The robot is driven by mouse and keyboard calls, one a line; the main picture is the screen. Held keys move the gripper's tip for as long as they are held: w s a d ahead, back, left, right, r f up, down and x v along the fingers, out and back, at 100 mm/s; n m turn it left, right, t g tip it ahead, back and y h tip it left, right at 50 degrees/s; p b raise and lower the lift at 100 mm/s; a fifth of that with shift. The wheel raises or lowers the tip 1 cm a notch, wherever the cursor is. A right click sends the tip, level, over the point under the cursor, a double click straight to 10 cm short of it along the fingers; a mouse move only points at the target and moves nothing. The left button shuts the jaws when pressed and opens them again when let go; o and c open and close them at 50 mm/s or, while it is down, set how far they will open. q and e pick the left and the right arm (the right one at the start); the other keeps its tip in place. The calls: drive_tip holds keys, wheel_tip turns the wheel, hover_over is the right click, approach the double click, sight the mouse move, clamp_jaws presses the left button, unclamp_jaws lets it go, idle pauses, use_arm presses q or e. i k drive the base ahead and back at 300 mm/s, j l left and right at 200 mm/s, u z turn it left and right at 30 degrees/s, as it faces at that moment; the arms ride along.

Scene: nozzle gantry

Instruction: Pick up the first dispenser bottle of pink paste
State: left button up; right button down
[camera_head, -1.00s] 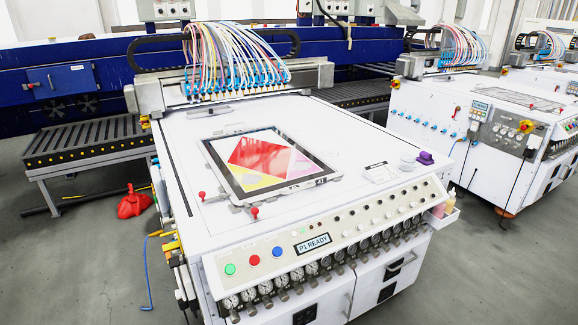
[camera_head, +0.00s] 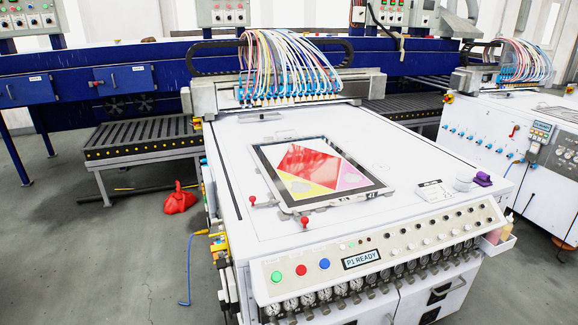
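Small dispenser bottles (camera_head: 495,236) stand in a white tray (camera_head: 502,247) fixed to the right end of the front control panel. One looks pinkish and one yellowish. They are too small to tell in detail, and their lower parts are hidden by the tray wall. Neither of my grippers shows in the head view.
The white printing machine (camera_head: 230,185) fills the middle, with a framed red, yellow and pink panel (camera_head: 318,168) on top. A purple object (camera_head: 482,179) sits near its right edge. A red bundle (camera_head: 179,200) lies on the floor at left. Grey floor is clear at front left.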

sight(493, 237)
drive_tip(key=z, duration=1.25)
